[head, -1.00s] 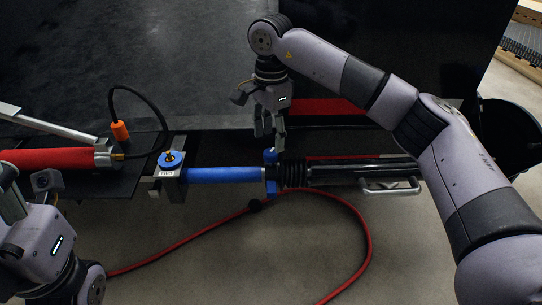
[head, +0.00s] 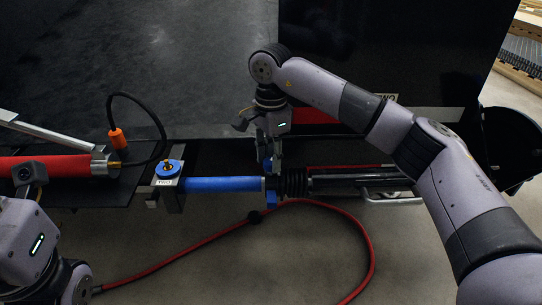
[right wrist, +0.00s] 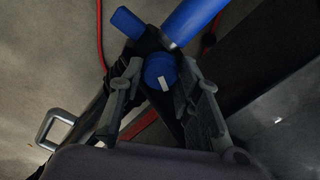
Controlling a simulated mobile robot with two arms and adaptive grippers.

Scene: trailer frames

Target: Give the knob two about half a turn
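A block marked TWO carries a blue round knob (head: 168,168) with a brass centre, left of the blue tube (head: 222,184). My right gripper (head: 270,160) points down at a blue piece at the tube's right end, away from that knob. In the right wrist view, my right gripper (right wrist: 160,72) is open, its fingers on either side of a blue round cap (right wrist: 160,70) with a white mark. Small gaps show between cap and fingers. My left gripper (head: 30,240) is at the lower left; its fingers are not seen.
A red hose (head: 368,235) loops over the floor in front. A metal handle (head: 392,199) and black bellows (head: 294,183) are right of the blue tube.

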